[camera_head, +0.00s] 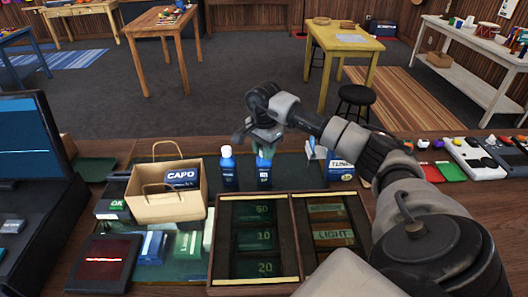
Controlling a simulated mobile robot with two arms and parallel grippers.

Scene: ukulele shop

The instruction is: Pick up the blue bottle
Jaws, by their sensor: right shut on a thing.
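Two blue bottles stand side by side on the dark counter mat in the head view. My right gripper (263,146) reaches down from above, shut on the top of the right-hand blue bottle (264,175). That bottle looks upright; I cannot tell whether its base touches the mat. My left gripper is not in view.
A paper bag (168,207) and a CAPO box (183,177) stand left of the bottles. A wooden tray (213,248) with marked compartments lies in front. A TUNER box (340,170) is to the right. A monitor (28,135) stands at far left.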

